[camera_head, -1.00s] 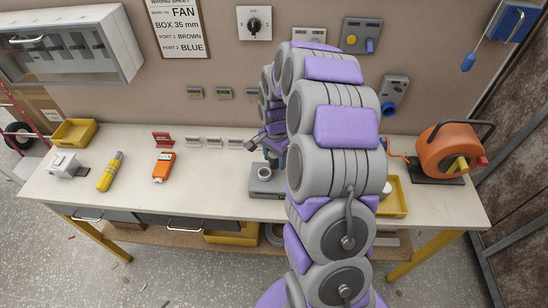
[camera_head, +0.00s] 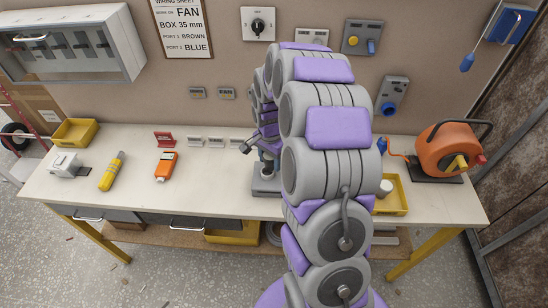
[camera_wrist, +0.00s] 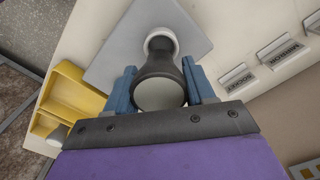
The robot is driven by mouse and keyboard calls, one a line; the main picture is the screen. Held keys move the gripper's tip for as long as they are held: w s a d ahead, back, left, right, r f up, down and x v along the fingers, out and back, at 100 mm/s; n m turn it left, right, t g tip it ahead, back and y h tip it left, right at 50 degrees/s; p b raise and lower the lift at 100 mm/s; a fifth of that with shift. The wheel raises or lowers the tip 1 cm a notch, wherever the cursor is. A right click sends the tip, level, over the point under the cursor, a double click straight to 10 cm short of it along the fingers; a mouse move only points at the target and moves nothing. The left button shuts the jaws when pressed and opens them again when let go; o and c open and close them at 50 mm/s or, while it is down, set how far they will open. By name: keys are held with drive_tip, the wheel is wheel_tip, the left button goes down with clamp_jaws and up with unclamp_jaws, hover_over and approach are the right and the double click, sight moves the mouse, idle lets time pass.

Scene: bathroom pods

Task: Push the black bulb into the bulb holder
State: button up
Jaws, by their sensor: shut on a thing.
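In the wrist view my gripper (camera_wrist: 160,88) is shut on the black bulb (camera_wrist: 158,66), with one blue finger on each side. The bulb has a dark body and a pale round end facing the camera. Its far end meets or overlaps the white ring of the bulb holder (camera_wrist: 161,36), which is on a grey plate (camera_wrist: 112,62). I cannot tell how deep the bulb sits in the ring. In the head view the holder's grey base (camera_head: 264,185) shows on the bench beside my arm; the bulb and ring are mostly hidden there.
A yellow bin (camera_head: 393,197) stands right of my arm, and an orange cable reel (camera_head: 447,152) stands further right. Small label stands (camera_head: 215,143) line the back. A yellow tool (camera_head: 112,172) and an orange device (camera_head: 166,166) lie left. The bench's middle left is clear.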

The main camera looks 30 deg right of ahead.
drive_tip(key=shift+a+f, duration=0.15)
drive_tip(key=shift+a, duration=0.15)
drive_tip(key=shift+d+f, duration=0.2)
drive_tip(key=shift+d, duration=0.35)
drive_tip(key=shift+d+f, duration=0.2)
drive_tip(key=shift+d, duration=0.3)
drive_tip(key=shift+a+r, duration=0.4)
drive_tip(key=shift+a, duration=0.45)
drive_tip(key=shift+d+f, duration=0.1)
drive_tip(key=shift+d, duration=0.6)
drive_tip(key=shift+a, duration=1.15)
drive_tip(key=shift+a, duration=0.25)
drive_tip(key=shift+d+p, duration=0.2)
drive_tip(key=shift+p, duration=0.1)
drive_tip(key=shift+d, duration=0.25)
drive_tip(key=shift+a, duration=0.15)
